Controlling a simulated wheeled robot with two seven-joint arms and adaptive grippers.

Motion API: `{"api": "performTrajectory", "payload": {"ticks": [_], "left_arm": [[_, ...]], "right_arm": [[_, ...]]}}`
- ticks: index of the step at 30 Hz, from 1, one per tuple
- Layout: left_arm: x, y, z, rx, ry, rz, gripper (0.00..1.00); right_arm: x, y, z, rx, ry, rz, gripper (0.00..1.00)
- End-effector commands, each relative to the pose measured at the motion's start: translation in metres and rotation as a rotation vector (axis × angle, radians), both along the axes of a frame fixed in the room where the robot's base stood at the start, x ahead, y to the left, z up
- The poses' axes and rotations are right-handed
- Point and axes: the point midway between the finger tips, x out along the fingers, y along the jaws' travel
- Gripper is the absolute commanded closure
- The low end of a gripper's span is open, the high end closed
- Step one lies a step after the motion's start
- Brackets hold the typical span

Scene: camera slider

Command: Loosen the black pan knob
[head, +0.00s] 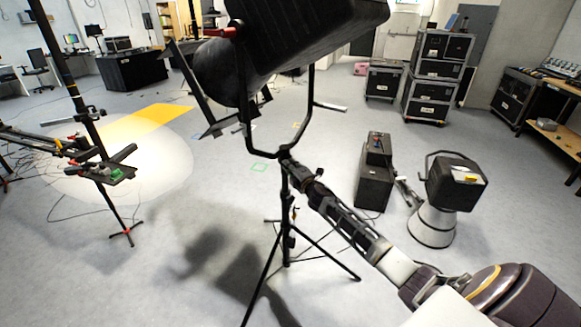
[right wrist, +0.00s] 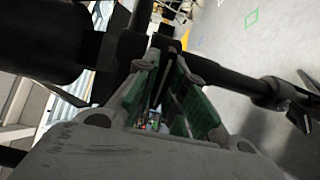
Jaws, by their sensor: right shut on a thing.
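A large black studio lamp (head: 290,45) hangs in a U-shaped black yoke (head: 247,120) on top of a black tripod stand (head: 287,225). My right gripper (head: 295,168) reaches in from the lower right to the joint where yoke and stand meet. In the right wrist view my right gripper (right wrist: 166,64) has its green-padded fingers close together around a dark part just below the yoke. That part appears to be the black pan knob, mostly hidden by the fingers. The stand's pole (right wrist: 245,85) runs off to the right there. My left gripper is not in view.
A black case (head: 374,185) and a second black lamp (head: 457,183) on a pale cone base stand to the right of the tripod. A stand with a slider rail (head: 105,175) is at the left. Flight cases (head: 437,75) are at the back. Open floor lies between.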

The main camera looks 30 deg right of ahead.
Motion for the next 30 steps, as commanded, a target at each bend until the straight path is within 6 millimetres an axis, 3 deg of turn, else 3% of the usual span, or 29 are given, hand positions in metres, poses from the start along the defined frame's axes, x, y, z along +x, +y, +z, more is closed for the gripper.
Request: {"api": "performTrajectory", "payload": {"ticks": [4,5,9,30], "left_arm": [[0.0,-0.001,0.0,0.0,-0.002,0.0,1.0],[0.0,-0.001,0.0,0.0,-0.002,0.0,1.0],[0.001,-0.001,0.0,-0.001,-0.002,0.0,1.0],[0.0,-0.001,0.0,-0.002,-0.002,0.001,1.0]], "right_arm": [[0.0,0.001,0.0,-0.002,0.0,0.002,1.0],[0.0,0.001,0.0,-0.002,0.0,0.002,0.84],[0.0,0.001,0.0,-0.001,0.0,0.001,0.66],[-0.012,0.001,-0.001,0.0,0.001,0.001,0.66]]}}
